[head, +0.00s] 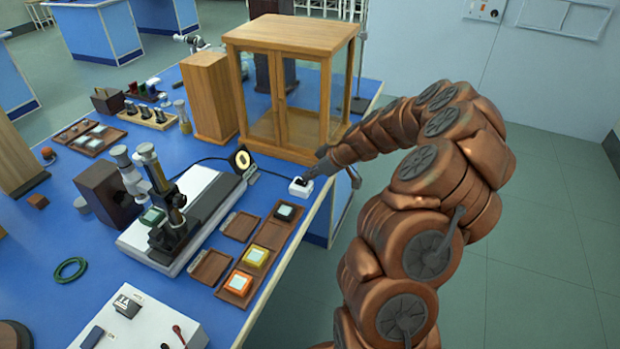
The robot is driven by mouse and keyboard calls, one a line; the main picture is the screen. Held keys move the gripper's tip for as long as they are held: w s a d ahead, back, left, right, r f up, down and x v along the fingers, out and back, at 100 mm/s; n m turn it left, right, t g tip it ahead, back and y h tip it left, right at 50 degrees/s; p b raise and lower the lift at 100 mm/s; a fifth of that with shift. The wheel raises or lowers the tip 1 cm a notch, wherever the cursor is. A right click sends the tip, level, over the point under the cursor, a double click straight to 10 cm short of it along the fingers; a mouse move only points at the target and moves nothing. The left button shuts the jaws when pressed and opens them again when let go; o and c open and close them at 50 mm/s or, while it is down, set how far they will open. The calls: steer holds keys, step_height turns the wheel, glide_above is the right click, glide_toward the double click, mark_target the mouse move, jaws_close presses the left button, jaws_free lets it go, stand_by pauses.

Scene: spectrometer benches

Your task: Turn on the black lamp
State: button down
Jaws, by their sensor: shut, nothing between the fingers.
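The black lamp (235,157) stands on the blue bench at the end of the long grey-white instrument base. Its round face shows a pale yellow ring; I cannot tell for certain whether it is lit. A dark cable runs from near the lamp to a small white switch box (300,190) with a black rocker on top, close to the bench's right edge. My gripper (308,176) is shut and empty, pointing down at the switch box. Its tips are at or just above the black rocker; contact is not clear, and they partly hide it.
A wooden glass-fronted cabinet (290,36) stands just behind the switch box. A microscope-like instrument (165,205) stands on the base at left. Small wooden trays (240,226) with coloured blocks lie in front. Open floor lies right of the bench.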

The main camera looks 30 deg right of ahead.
steer(key=shift+r, duration=0.2)
steer(key=shift+r, duration=0.25)
steer(key=b+v, duration=0.4)
steer(key=v, duration=0.8)
steer(key=shift+s+d+r, duration=0.15)
steer(key=shift+r, duration=0.1)
steer(key=s+a+r+g+p, duration=0.1)
steer(key=s+a+g, duration=0.15)
steer(key=a, duration=0.55)
steer(key=s+a+r+g, duration=0.1)
steer(key=s+a+r, duration=0.1)
steer(key=s+a, duration=0.35)
steer(key=s+a+r+g+p, duration=0.1)
steer(key=s+a+g, duration=0.1)
steer(key=a, duration=0.7)
steer(key=s+a+m+g+h, duration=0.1)
steer(key=s+m, duration=0.1)
steer(key=s, duration=0.5)
steer(key=s+a+f+m+g+h+p, duration=0.1)
steer(key=s+m+h, duration=0.1)
steer(key=s, duration=0.5)
steer(key=s+a+f+m+g+h, duration=0.1)
steer(key=s+a+m, duration=0.1)
steer(key=s, duration=0.5)
steer(key=shift+s+f+m+h, duration=0.25)
steer(key=shift+m+h, duration=0.05)
steer(key=shift+m, duration=0.1)
